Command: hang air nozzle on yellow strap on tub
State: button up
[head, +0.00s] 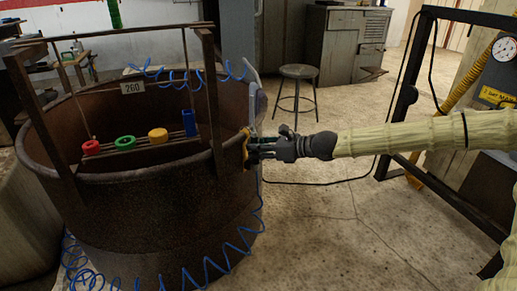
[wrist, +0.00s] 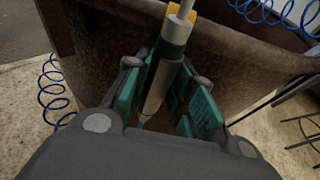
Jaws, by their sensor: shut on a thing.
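The air nozzle (wrist: 168,58) lies between the green pads of my gripper (wrist: 163,88) in the wrist view. It has a dark and metallic body and a pale, thin end that points toward the tub rim. My gripper (head: 262,146) is shut on it, at the right outer side of the rusty tub (head: 150,205). The yellow strap (head: 246,145) is at the tub rim, just beyond my fingertips. It also shows in the wrist view (wrist: 174,13), partly behind the nozzle's pale end. I cannot tell whether nozzle and strap touch. The nozzle is mostly hidden in the head view.
A rail across the tub carries a red ring (head: 90,147), a green ring (head: 125,142), a yellow piece (head: 158,135) and a blue piece (head: 189,122). Blue coiled hose (head: 225,262) hangs around the tub.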

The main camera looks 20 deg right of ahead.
dwell(0.3)
jog(key=o, duration=1.1)
jog(key=shift+f, duration=0.1)
jog(key=shift+s+d, duration=0.1)
jog(key=shift+v, duration=5.9)
